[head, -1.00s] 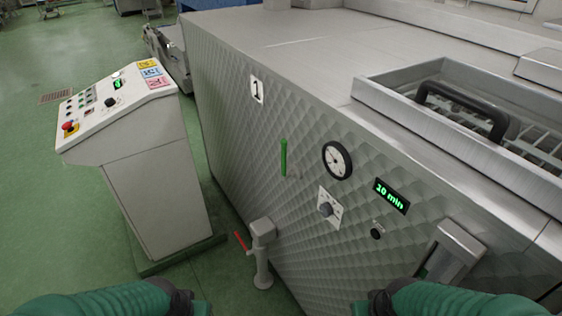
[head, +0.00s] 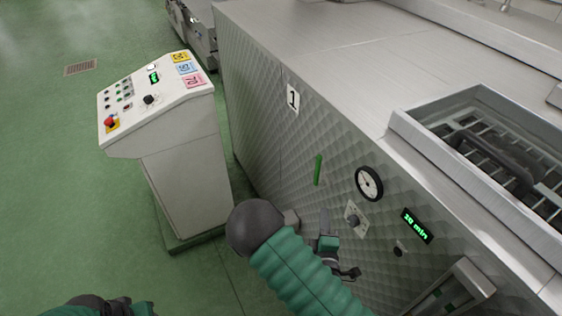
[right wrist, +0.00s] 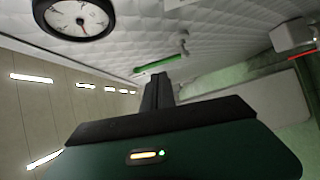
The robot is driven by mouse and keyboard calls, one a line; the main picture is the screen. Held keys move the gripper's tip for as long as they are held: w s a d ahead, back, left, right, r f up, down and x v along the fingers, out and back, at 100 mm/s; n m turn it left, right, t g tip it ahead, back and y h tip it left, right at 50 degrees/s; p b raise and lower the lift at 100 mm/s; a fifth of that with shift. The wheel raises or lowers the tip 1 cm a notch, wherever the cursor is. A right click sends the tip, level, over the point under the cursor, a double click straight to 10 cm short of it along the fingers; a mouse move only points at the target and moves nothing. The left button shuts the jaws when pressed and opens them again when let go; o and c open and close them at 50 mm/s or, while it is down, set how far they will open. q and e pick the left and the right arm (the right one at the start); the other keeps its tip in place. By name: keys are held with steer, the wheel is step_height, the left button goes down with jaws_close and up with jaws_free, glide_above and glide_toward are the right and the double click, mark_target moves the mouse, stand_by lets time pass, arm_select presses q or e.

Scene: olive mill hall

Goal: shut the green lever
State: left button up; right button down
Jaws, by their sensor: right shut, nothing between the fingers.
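The green lever (head: 318,169) stands nearly upright on the quilted metal front of the machine, below the number 1 plate. In the right wrist view the green lever (right wrist: 157,65) lies just beyond my fingertips, with a small metal pivot at its right end. My right gripper (head: 325,213) is below the lever in the head view, with a gap between them. In the right wrist view my right gripper (right wrist: 158,76) has its dark fingers together, with nothing held. Only a piece of my left arm shows at the bottom left; its fingers are out of view.
A gauge (head: 369,183), a knob (head: 354,218) and a "10 min" display (head: 417,226) sit right of the lever. A white control console (head: 160,100) stands left. Green floor lies open at left.

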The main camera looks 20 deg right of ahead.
steer(key=r+n+t, duration=0.1)
steer(key=b, duration=1.5)
glide_toward(318, 170)
steer(key=f, duration=0.1)
steer(key=shift+n+y, duration=0.3)
steer(key=x, duration=0.4)
steer(key=r+x, duration=0.1)
steer(key=x, duration=0.1)
steer(key=shift+w+d, duration=0.3)
steer(key=shift+w, duration=0.1)
